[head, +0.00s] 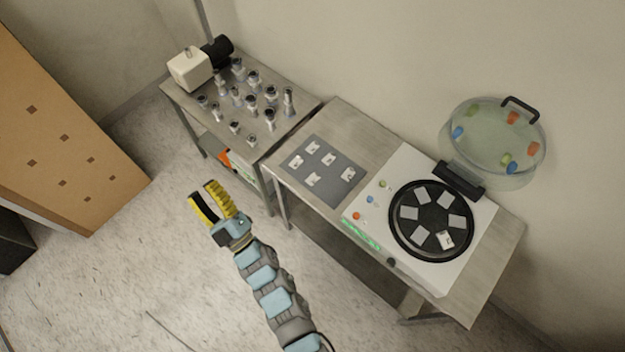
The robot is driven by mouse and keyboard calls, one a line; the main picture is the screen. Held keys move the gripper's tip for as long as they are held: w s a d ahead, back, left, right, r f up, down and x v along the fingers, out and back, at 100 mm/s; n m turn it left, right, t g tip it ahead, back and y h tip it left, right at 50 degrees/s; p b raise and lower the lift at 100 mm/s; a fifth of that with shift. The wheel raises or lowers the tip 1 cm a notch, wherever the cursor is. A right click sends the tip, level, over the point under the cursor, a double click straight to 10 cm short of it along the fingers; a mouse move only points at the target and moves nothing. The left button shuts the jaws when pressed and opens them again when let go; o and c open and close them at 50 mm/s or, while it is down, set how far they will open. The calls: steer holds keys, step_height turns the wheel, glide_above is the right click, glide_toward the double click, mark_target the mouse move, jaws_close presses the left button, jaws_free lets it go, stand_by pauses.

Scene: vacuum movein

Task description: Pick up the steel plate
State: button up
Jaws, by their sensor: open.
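Several small grey metal plates sit on the round black platter (430,254) of the white machine; one plate (445,240) at its front has a light, patterned top. Several similar small pale plates, one of them at the mat's front (313,179), lie on a dark grey mat (340,191) to the left of the machine. I cannot tell which of these is the steel plate. My gripper (202,195), with yellow and black fingers, is open and empty. It is over the floor in front of the tables, apart from all the plates.
The machine's clear domed lid (492,140) stands raised behind the platter. The left table (183,90) holds several upright metal fittings, a cream box and pump (190,69). Buttons line the machine's left side. Floor between is clear.

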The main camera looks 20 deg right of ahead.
steer(key=w+a+f+n+g+h+b, duration=0.2)
steer(key=w+f+n+g+b, duration=0.35)
steer(key=f, duration=0.75)
steer(key=n+g+h+b, duration=0.5)
steer(key=g+h+b, duration=0.7)
steer(key=h, duration=0.6)
glide_toward(316, 173)
steer(key=shift+m+t, duration=0.25)
steer(key=shift+t, duration=0.2)
steer(key=x, duration=0.2)
steer(key=b+x, duration=0.1)
steer(key=x, duration=0.1)
steer(key=b+x, duration=0.1)
steer(key=x, duration=0.1)
steer(key=shift+s+f, duration=0.2)
steer(key=shift+s, duration=0.2)
steer(key=shift+b+x, duration=0.55)
steer(key=shift+x, duration=1.75)
steer(key=shift+r, duration=0.15)
